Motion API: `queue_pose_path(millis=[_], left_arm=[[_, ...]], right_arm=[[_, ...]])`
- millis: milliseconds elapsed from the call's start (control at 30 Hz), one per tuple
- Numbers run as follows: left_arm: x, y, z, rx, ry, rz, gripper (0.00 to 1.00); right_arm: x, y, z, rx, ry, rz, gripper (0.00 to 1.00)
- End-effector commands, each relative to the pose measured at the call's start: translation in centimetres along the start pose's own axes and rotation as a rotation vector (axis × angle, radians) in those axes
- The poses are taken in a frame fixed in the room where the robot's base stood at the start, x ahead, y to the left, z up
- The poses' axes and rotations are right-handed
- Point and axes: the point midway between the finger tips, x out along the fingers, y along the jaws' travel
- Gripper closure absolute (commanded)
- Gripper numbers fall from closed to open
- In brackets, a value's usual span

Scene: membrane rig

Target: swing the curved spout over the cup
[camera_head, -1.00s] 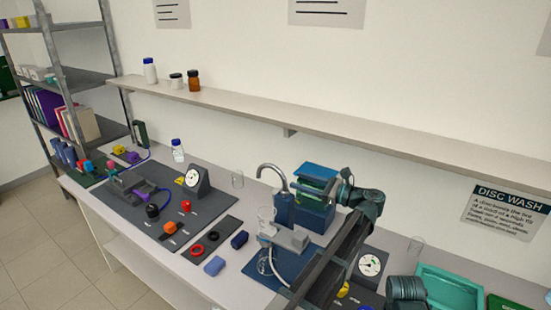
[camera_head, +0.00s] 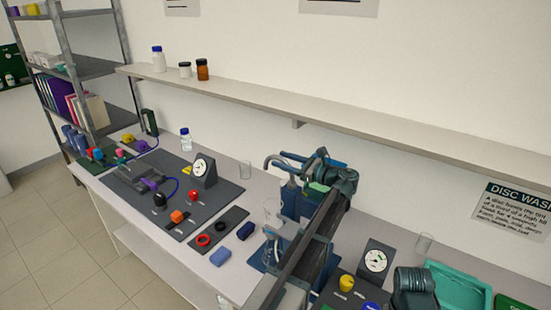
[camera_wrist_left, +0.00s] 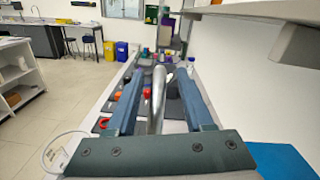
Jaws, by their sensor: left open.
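The curved spout (camera_head: 272,163) is a grey bent tube at the left side of the blue unit behind the rig. My left gripper (camera_head: 284,163) is at the spout, open, with its arm coming up from the bottom. In the left wrist view the spout (camera_wrist_left: 158,95) stands between the two open fingers of my left gripper (camera_wrist_left: 159,78); contact with either finger is not clear. My right gripper does not show.
A second gauge (camera_head: 375,261) and a teal tray (camera_head: 458,287) are at the right. A wall shelf (camera_head: 300,108) runs above the bench.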

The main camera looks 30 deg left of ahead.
Motion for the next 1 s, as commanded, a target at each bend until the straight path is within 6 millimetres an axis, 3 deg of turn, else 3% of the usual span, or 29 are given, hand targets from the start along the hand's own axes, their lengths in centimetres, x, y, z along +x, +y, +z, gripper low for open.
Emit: queue_pose_path(millis=[233,633,933,1000], left_arm=[[2.8,0.0,0.0,0.000,0.000,0.000,0.48],[3.3,0.0,0.0,0.000,0.000,-0.001,0.48],[3.3,0.0,0.0,0.000,0.000,-0.001,1.00],[3.3,-0.1,0.0,0.000,0.000,-0.002,1.00]], right_arm=[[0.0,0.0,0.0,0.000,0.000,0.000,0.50],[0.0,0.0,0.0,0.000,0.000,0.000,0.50],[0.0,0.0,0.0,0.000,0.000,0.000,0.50],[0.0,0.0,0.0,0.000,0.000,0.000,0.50]])
